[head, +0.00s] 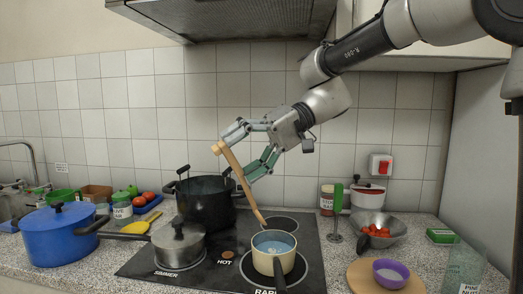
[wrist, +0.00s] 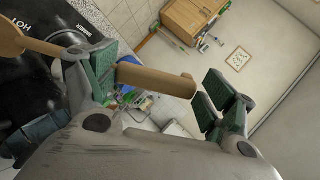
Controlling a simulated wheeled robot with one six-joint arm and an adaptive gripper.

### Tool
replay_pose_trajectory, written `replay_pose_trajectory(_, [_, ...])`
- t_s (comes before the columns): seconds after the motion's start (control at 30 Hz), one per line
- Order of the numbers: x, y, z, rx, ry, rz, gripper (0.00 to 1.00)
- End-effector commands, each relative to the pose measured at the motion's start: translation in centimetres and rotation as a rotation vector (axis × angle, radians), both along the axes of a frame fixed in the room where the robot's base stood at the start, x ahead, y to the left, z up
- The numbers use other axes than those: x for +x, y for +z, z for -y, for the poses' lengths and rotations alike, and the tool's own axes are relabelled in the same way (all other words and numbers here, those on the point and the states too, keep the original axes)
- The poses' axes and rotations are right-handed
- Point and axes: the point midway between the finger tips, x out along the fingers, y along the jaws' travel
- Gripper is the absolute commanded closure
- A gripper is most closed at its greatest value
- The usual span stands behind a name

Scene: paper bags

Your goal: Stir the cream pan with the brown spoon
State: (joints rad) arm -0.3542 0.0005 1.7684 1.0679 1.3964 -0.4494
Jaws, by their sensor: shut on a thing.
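The cream pan (head: 272,262) stands on the front right zone of the black hob, with its handle toward the front and a bluish inside. My gripper (head: 243,156) is shut on the brown spoon (head: 241,178), above and behind the pan.
A black pot (head: 205,203) stands behind left and a grey lidded pan (head: 178,243) at left on the hob (head: 225,274). A blue pot (head: 58,237) is farther left. A metal bowl (head: 385,225), a green-handled tool (head: 337,205) and a purple bowl (head: 391,273) are right.

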Motion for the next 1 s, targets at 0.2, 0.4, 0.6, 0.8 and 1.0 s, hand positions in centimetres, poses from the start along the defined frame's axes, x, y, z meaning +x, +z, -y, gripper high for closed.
replay_pose_trajectory(0.2, [0.0, -0.6, 0.0, 0.008, -0.002, -0.005, 0.5])
replay_pose_trajectory(0.4, [0.0, -2.6, 0.0, 0.007, -0.001, -0.005, 0.5])
replay_pose_trajectory(0.6, [0.0, -4.8, 0.0, 0.006, -0.001, -0.005, 0.5])
replay_pose_trajectory(0.8, [1.0, -6.7, 0.8, 0.006, -0.003, -0.005, 0.5])
replay_pose_trajectory(1.0, [1.9, -8.4, 1.6, 0.007, -0.002, -0.004, 0.5])
